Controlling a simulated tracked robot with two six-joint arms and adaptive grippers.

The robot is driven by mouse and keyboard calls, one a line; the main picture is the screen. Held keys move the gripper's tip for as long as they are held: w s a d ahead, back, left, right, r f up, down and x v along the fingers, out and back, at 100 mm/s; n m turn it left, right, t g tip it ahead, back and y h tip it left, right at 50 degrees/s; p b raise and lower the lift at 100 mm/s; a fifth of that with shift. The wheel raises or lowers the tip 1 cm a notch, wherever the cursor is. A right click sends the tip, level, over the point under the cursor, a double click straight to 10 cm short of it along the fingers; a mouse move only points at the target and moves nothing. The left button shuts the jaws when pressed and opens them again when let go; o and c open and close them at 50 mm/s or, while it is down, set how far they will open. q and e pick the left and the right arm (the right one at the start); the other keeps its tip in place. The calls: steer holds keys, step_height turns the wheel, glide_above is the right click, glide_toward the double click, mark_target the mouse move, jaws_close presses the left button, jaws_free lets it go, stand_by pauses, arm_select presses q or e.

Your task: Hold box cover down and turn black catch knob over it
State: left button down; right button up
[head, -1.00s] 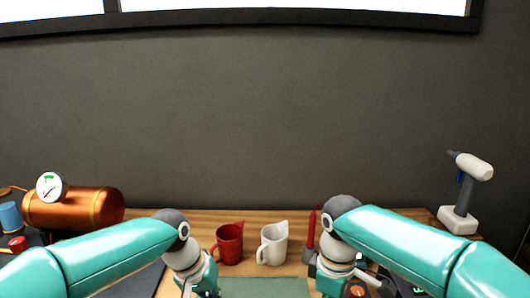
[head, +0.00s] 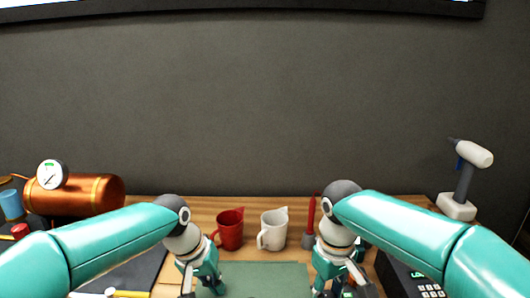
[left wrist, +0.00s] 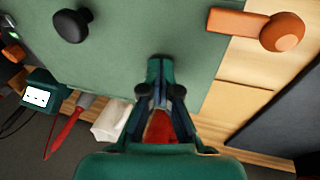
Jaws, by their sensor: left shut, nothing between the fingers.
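My left gripper (left wrist: 158,65) is shut and empty in the left wrist view, with its fingertips over a green mat (left wrist: 200,25). In the head view, the left gripper is only partly in the picture at the bottom edge. A black round knob (left wrist: 72,25) shows at the upper left of the left wrist view, apart from the fingers. I cannot tell whether it is the catch knob. My right gripper (head: 343,288) is at the bottom of the head view, right of the mat (head: 265,280), with its fingertips cut off or unclear. I cannot make out the box cover.
A red mug (head: 230,230) and a white mug (head: 272,232) stand behind the mat. An orange knob-like part (left wrist: 282,32) lies right of the mat in the wrist view. A copper tank (head: 85,195) stands left, a white-topped grey tool (head: 464,180) right.

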steer(key=o, duration=0.4)
steer(key=shift+r, duration=0.1)
steer(key=shift+r, duration=1.5)
steer(key=shift+n, duration=0.6)
arm_select(q)
steer(key=shift+r, duration=3.5)
arm_select(e)
step_height(320, 180, up, 7)
